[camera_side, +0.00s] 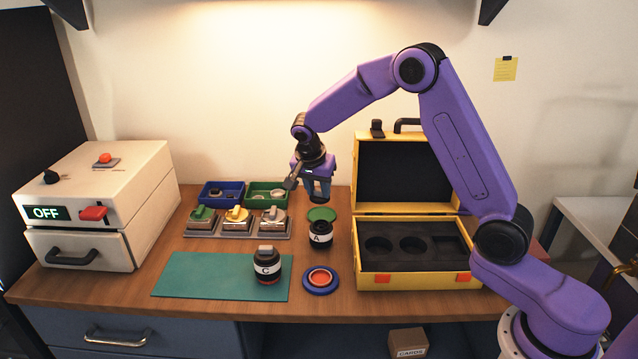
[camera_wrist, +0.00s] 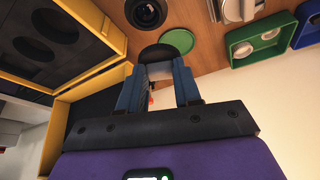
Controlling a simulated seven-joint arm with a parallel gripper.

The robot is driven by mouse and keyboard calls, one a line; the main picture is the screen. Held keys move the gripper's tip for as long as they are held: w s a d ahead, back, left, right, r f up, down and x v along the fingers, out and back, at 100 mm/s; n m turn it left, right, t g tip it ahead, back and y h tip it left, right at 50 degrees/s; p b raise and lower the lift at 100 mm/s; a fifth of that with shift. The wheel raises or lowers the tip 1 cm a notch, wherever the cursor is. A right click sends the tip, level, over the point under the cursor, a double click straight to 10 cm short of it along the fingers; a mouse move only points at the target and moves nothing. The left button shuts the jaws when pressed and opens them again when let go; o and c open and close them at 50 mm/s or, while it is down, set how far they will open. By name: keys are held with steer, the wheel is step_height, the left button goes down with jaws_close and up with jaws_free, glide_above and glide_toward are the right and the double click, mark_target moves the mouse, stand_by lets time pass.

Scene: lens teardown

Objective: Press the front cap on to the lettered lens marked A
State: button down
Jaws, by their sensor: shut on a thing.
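The lens marked A (camera_side: 320,238) stands upright on the wooden bench, between the teal mat and the yellow case. In the wrist view it appears as a dark ring with a glass front (camera_wrist: 146,13). My gripper (camera_side: 317,190) is above and behind the lens in the side view, with its blue fingers pointing down. It is shut on a dark round cap (camera_side: 321,199), which also shows between the fingertips in the wrist view (camera_wrist: 157,52). The cap is apart from the lens. Its underside is hidden.
A green disc (camera_side: 322,214) lies behind lens A. A blue dish with an orange centre (camera_side: 320,281) lies in front. Lens C (camera_side: 267,267) stands on the teal mat (camera_side: 205,276). The open yellow case (camera_side: 420,281) is right; blue (camera_side: 222,192) and green bins (camera_side: 267,193) are behind left.

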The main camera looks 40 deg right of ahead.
steer(key=shift+s+a+r+m, duration=0.3)
steer(key=shift+s+a, duration=0.35)
steer(key=shift+s, duration=0.2)
steer(key=shift+s+f, duration=0.1)
steer(key=shift+f, duration=3.1)
steer(key=shift+f, duration=0.15)
steer(key=shift+c, duration=1.1)
jaws_free()
steer(key=shift+r, duration=3.5)
